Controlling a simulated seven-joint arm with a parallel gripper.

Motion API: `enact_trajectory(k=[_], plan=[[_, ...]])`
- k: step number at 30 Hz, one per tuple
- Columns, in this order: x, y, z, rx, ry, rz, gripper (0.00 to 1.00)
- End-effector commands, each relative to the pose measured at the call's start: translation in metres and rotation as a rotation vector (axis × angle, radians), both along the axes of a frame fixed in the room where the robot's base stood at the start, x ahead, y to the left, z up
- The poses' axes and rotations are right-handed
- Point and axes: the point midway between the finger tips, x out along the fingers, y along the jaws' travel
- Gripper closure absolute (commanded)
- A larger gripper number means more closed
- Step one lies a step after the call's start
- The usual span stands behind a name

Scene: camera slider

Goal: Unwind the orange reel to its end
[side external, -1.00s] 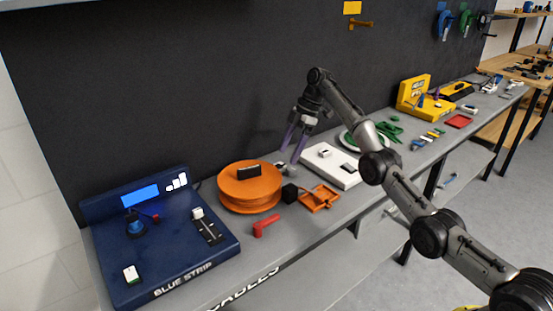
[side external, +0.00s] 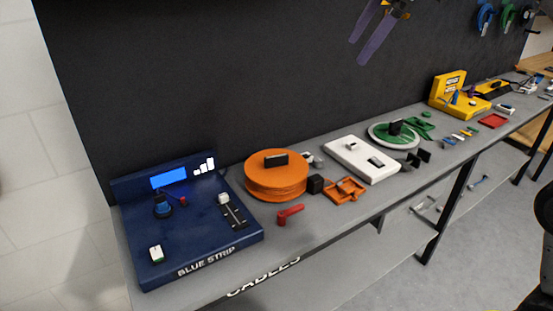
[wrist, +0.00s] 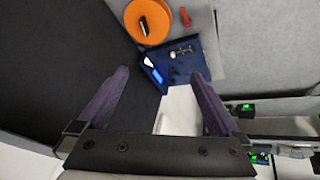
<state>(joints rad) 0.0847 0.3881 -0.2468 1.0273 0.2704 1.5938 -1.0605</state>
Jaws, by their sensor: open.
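The orange reel (side external: 276,187) lies flat on the grey bench, with a black block-like handle (side external: 276,160) standing on its top face. In the wrist view the reel (wrist: 132,23) is at the top, partly cut off by the frame edge, with its dark handle (wrist: 144,25) visible. My gripper (side external: 361,48) is high above the bench at the top of the side view, to the right of the reel and well clear of it. Its purple fingers are spread and empty; they also frame the wrist view (wrist: 159,75).
A blue control box (side external: 187,232) stands left of the reel. A red handle (side external: 290,214), a small black block (side external: 316,184) and an orange bracket (side external: 345,190) lie near it. A white panel (side external: 361,160) is to the right. The dark wall (side external: 190,80) rises behind.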

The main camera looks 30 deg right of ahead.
Motion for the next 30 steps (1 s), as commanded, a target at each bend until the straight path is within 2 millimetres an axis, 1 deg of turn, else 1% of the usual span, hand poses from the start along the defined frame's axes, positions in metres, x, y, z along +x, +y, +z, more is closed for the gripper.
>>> enact_trajectory(k=[1, 5, 6, 8, 9, 11, 12, 14, 15, 17, 18, 21, 24, 27, 30], plan=[[-0.021, 0.003, 0.006, 0.003, -0.004, -0.028, 0.00], [-0.065, 0.005, 0.007, 0.014, -0.005, -0.116, 0.00], [-0.079, 0.005, 0.005, 0.019, -0.006, -0.145, 0.00], [-0.100, 0.006, 0.000, 0.025, -0.006, -0.190, 0.00], [-0.113, 0.006, -0.005, 0.031, -0.005, -0.221, 0.00], [-0.134, 0.005, -0.014, 0.038, -0.004, -0.272, 0.00], [-0.148, 0.005, -0.021, 0.045, -0.002, -0.305, 0.00], [-0.169, 0.003, -0.035, 0.055, 0.000, -0.360, 0.00], [-0.182, 0.002, -0.045, 0.061, 0.001, -0.397, 0.00], [-0.203, 0.000, -0.063, 0.074, 0.004, -0.456, 0.00], [-0.214, -0.001, -0.076, 0.081, 0.007, -0.494, 0.00], [-0.239, -0.005, -0.106, 0.101, 0.011, -0.584, 0.00], [-0.257, -0.008, -0.133, 0.122, 0.013, -0.661, 0.00], [-0.270, -0.011, -0.156, 0.145, 0.013, -0.730, 0.00], [-0.277, -0.012, -0.178, 0.178, 0.001, -0.793, 0.00]])
